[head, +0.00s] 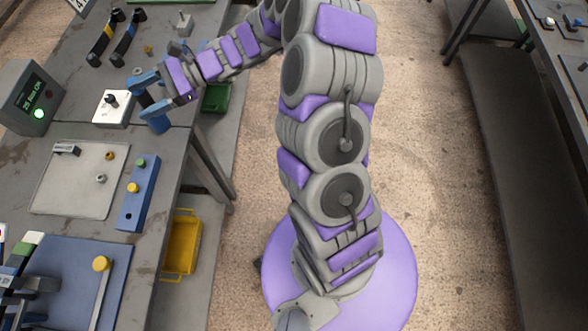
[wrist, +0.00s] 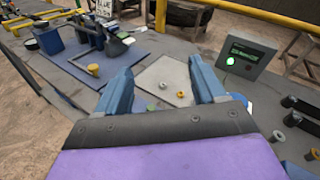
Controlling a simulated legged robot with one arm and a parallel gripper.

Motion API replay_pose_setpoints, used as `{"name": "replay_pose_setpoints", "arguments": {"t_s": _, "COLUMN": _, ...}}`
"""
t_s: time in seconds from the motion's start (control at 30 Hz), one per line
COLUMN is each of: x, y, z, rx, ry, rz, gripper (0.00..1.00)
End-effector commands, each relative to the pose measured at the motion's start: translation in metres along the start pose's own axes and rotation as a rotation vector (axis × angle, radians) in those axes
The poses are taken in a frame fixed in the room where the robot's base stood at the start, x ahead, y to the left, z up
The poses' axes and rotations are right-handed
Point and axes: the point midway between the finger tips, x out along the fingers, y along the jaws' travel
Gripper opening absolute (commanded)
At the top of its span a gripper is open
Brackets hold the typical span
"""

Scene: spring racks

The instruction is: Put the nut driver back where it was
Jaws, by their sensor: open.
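My gripper (head: 144,103) is open over the bench, beside the white box with a black knob. In the wrist view nothing sits between its blue fingers (wrist: 160,82). A blue block (head: 136,203) on the bench holds a green-topped piece (head: 141,162) and a yellow-topped piece (head: 132,188). A dark round spot, which looks like an empty hole, is at its near end (head: 127,214). I cannot tell for sure which piece is the nut driver. In the wrist view my gripper hides most of the block.
A pale mat (head: 60,188) carries small nuts. A blue board (head: 115,295) holds a clamp-like fixture and a yellow-knobbed lever (head: 101,264). The white box (head: 113,108) and green-lit display unit (head: 33,100) stand near my gripper. A yellow bin (head: 182,245) is below the bench edge.

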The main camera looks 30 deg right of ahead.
Motion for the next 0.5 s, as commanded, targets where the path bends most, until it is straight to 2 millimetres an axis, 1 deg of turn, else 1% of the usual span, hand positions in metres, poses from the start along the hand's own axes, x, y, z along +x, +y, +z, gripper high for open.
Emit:
{"name": "replay_pose_setpoints", "arguments": {"t_s": 0.03, "x": 0.006, "y": 0.018, "z": 0.019, "rx": -0.064, "ry": 0.018, "rz": 0.067, "gripper": 0.69}}
{"name": "replay_pose_setpoints", "arguments": {"t_s": 0.07, "x": 0.009, "y": 0.029, "z": 0.028, "rx": -0.101, "ry": 0.03, "rz": 0.106, "gripper": 0.69}}
{"name": "replay_pose_setpoints", "arguments": {"t_s": 0.1, "x": 0.011, "y": 0.045, "z": 0.038, "rx": -0.148, "ry": 0.046, "rz": 0.16, "gripper": 0.69}}
{"name": "replay_pose_setpoints", "arguments": {"t_s": 0.17, "x": 0.013, "y": 0.069, "z": 0.052, "rx": -0.218, "ry": 0.073, "rz": 0.24, "gripper": 0.69}}
{"name": "replay_pose_setpoints", "arguments": {"t_s": 0.2, "x": 0.013, "y": 0.085, "z": 0.059, "rx": -0.263, "ry": 0.091, "rz": 0.293, "gripper": 0.69}}
{"name": "replay_pose_setpoints", "arguments": {"t_s": 0.37, "x": 0.002, "y": 0.145, "z": 0.08, "rx": -0.446, "ry": 0.179, "rz": 0.496, "gripper": 0.69}}
{"name": "replay_pose_setpoints", "arguments": {"t_s": 0.4, "x": -0.004, "y": 0.161, "z": 0.083, "rx": -0.488, "ry": 0.203, "rz": 0.548, "gripper": 0.69}}
{"name": "replay_pose_setpoints", "arguments": {"t_s": 0.5, "x": -0.021, "y": 0.193, "z": 0.088, "rx": -0.594, "ry": 0.268, "rz": 0.67, "gripper": 0.69}}
